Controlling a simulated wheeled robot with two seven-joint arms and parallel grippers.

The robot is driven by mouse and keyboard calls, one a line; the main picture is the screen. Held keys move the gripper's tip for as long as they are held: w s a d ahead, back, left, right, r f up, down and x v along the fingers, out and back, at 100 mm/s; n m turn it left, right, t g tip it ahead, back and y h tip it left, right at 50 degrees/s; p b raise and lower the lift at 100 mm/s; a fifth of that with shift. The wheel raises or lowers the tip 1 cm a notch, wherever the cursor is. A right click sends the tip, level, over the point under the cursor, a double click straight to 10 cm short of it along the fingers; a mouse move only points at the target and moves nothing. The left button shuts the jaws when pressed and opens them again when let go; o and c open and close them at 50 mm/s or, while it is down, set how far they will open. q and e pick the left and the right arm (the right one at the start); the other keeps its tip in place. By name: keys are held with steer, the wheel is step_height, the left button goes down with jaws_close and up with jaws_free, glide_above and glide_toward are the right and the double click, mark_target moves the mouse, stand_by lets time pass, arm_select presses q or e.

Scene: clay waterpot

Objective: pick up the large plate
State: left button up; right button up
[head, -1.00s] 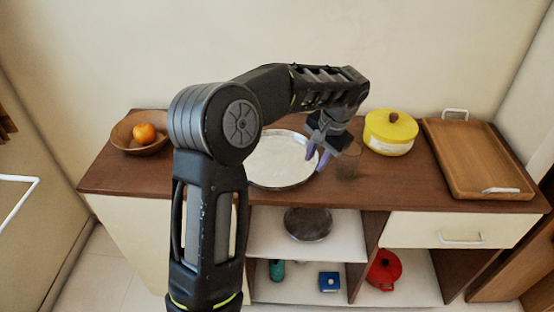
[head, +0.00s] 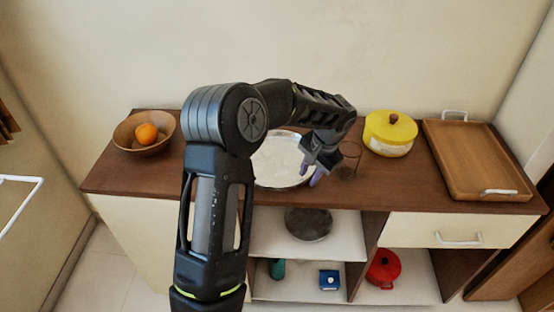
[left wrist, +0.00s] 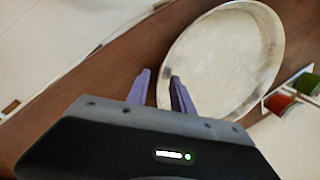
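The large plate (head: 274,162) is round and silver-white with a raised rim. It lies flat on the brown cabinet top, partly hidden by my left arm in the head view. In the left wrist view the plate (left wrist: 222,62) fills the upper middle and right. My left gripper (head: 309,174) is above the right part of the plate, pointing down. My right gripper is not in view.
A reddish-brown glass (head: 349,158) stands just right of my left gripper. A yellow pot (head: 390,134) and a wooden tray (head: 470,152) stand further right. A wooden bowl (head: 132,147) with an orange (head: 146,133) is at the left. Shelves below hold a dark round item (head: 308,223) and a red pot (head: 384,268).

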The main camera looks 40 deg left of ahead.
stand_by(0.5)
arm_select(q)
jaws_close()
stand_by(1.3)
